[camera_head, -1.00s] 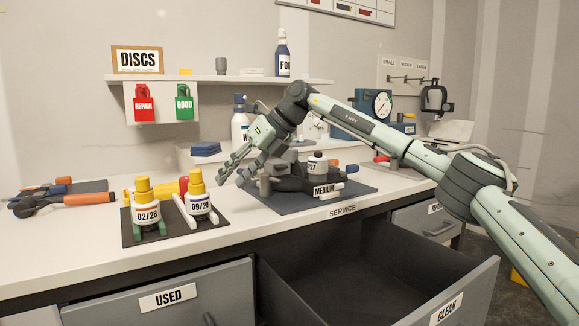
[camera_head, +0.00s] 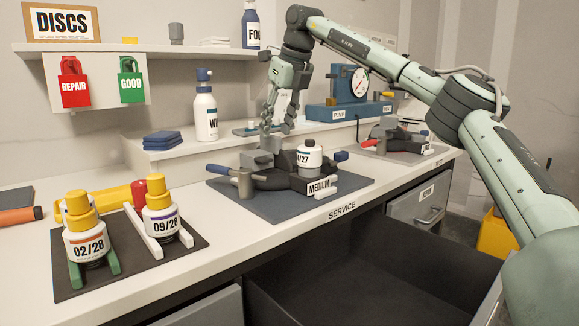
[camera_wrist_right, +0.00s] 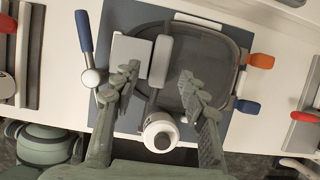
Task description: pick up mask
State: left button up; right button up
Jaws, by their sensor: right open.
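The dark mask (camera_head: 270,180) lies on a blue-grey mat (camera_head: 343,195) marked SERVICE, with a MEDIUM tag (camera_head: 320,187) at its front. A white canister (camera_head: 309,159) and a grey block sit on it. My right gripper (camera_head: 277,128) is open and empty, pointing down above the mask. In the right wrist view its fingers (camera_wrist_right: 160,90) spread over the mask (camera_wrist_right: 212,70), the grey block (camera_wrist_right: 130,58) and a grey cylinder (camera_wrist_right: 160,60); the canister (camera_wrist_right: 160,131) shows near the fingers' lower end. My left gripper is not in view.
Two yellow-capped canisters (camera_head: 87,235) (camera_head: 160,215) stand in cradles on a dark mat at left. A wash bottle (camera_head: 205,110) and blue cloths (camera_head: 162,140) are behind. Another dark assembly (camera_head: 395,137) lies further right. An open drawer (camera_head: 375,265) is below the counter.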

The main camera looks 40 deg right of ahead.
jog(key=x, duration=0.2)
jog(key=shift+w+f, duration=0.15)
jog(key=shift+f, duration=0.05)
grip_shut()
jog(key=shift+r, duration=0.15)
